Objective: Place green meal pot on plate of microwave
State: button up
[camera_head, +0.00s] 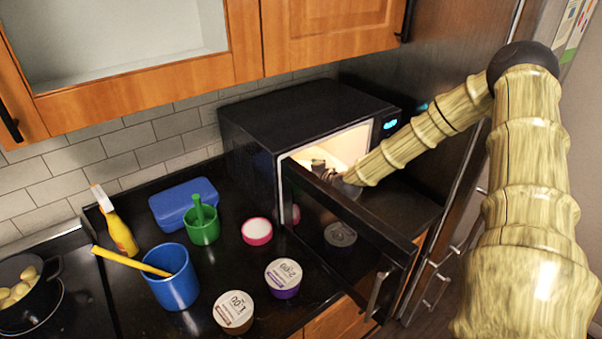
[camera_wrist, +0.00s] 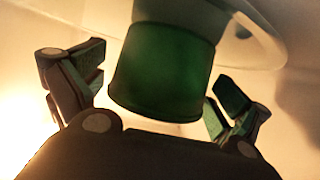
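The green meal pot (camera_wrist: 165,72) is in the wrist view, between the two fingers of my gripper (camera_wrist: 160,95). The fingers stand apart on either side, with a visible gap on the left and a very narrow one on the right. A clear plate (camera_wrist: 262,45) shows behind the pot; I cannot tell whether they touch. In the head view my gripper (camera_head: 322,170) reaches into the lit, open microwave (camera_head: 300,108), and the pot cannot be made out there.
The open microwave door (camera_head: 350,220) juts out over the counter, below my arm. Pots with pink (camera_head: 257,231), purple (camera_head: 284,278) and brown (camera_head: 234,311) sides stand nearby. A blue mug (camera_head: 172,285), green cup (camera_head: 202,228), blue box (camera_head: 183,203) and yellow bottle (camera_head: 120,235) are further left.

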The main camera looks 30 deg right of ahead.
jog(key=shift+r, duration=0.2)
jog(key=b+v, duration=0.1)
jog(key=v, duration=1.1)
jog(key=shift+b, duration=0.4)
jog(key=shift+d, duration=0.1)
dwell(0.5)
